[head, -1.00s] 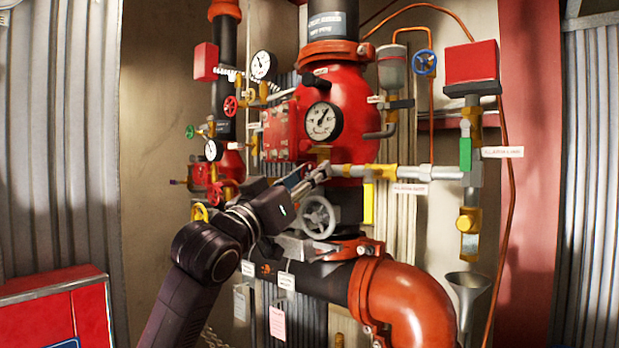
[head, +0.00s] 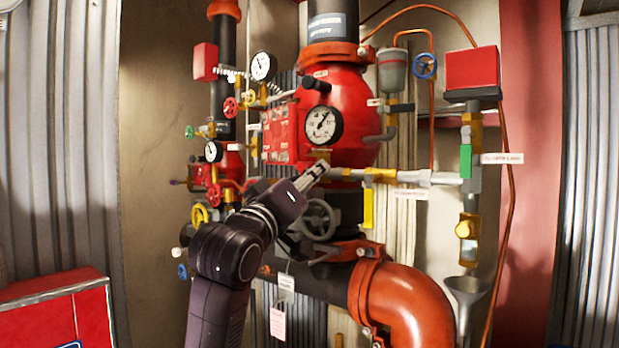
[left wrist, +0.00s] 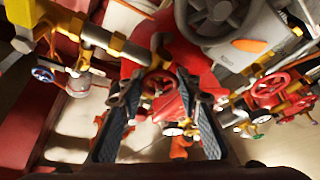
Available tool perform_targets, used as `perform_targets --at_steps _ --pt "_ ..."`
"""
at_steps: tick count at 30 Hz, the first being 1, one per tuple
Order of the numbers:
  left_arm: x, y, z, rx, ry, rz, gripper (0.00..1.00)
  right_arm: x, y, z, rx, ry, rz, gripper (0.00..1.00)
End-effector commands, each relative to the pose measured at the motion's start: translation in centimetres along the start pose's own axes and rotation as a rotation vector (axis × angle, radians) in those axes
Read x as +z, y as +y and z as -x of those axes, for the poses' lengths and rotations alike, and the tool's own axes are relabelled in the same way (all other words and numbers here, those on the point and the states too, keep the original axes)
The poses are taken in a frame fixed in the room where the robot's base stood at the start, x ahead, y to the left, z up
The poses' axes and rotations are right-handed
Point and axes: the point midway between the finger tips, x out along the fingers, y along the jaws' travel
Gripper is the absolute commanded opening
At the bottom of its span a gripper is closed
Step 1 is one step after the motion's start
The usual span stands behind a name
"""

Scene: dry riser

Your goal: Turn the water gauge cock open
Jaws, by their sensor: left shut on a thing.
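The water gauge cock (head: 321,154) is a small brass fitting just below the large white dial gauge (head: 322,125) on the red valve body (head: 355,100). My left gripper (head: 318,171) reaches up to it from the lower left, its fingertips right at the cock. In the left wrist view my left gripper (left wrist: 160,95) has one dark finger on each side of a small dark red and brass part. The gripper is shut on the cock's handle, which the fingers largely hide; its exact angle cannot be told. My right gripper is not in view.
A grey handwheel (head: 320,220) stands just below my gripper. A horizontal pipe (head: 445,179) with a yellow lever (head: 368,208) runs to the right. Smaller gauges and coloured handwheels crowd the left. A red cabinet (head: 55,310) stands at the lower left.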

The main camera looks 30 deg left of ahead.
Motion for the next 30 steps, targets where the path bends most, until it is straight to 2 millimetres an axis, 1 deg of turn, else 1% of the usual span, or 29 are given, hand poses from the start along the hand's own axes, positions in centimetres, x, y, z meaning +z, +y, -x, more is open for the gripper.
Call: perform_targets --at_steps 8,9,11,19,22,26,30 --pt "-0.1 0.0 0.0 0.000 0.002 0.003 0.07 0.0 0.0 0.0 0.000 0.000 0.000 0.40" --pt "-0.1 0.0 0.0 0.000 0.002 0.003 0.34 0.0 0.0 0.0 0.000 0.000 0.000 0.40" --pt "-0.1 0.0 0.0 0.000 0.002 0.003 0.40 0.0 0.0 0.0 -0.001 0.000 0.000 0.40" --pt "0.0 0.0 0.0 0.000 0.001 0.001 0.40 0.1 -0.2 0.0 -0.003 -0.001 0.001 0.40" --pt "0.0 0.0 0.5 0.000 0.001 0.001 0.40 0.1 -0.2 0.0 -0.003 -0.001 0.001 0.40" --pt "0.0 0.0 2.2 0.001 0.001 0.000 0.40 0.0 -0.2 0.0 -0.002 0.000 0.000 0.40" --pt "0.0 0.0 5.1 0.002 0.002 0.000 0.40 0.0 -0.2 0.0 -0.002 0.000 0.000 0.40"
